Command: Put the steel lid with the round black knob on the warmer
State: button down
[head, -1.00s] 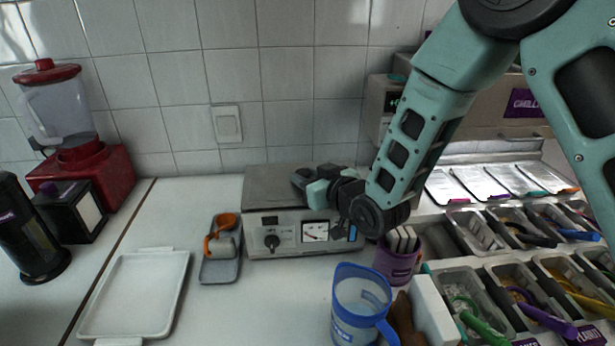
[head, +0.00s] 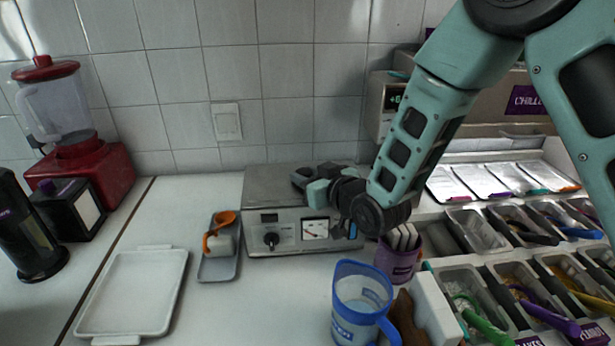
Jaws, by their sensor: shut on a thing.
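The warmer (head: 341,246) is a steel box with a black dial, a small display and a needle gauge on its front. It stands against the tiled wall at the middle of the head view. My gripper (head: 308,181) is over its top and is shut on the steel lid, which I cannot tell apart from the flat grey steel top. The round black knob is hidden by the dark fingers and wrist. I cannot tell whether the lid touches the warmer all round.
A grey tray (head: 219,273) with an orange-handled item stands left of the warmer. A blue jug (head: 352,325) and a purple cup (head: 398,268) stand in front right. Topping bins (head: 480,285) fill the right. A white tray (head: 130,292) lies left, a red blender (head: 92,172) behind it.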

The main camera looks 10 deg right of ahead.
jog(key=c, duration=0.9)
grip_release()
jog(key=shift+c, duration=0.2)
jog(key=shift+r+p, duration=1.9)
jog(key=shift+r, duration=1.6)
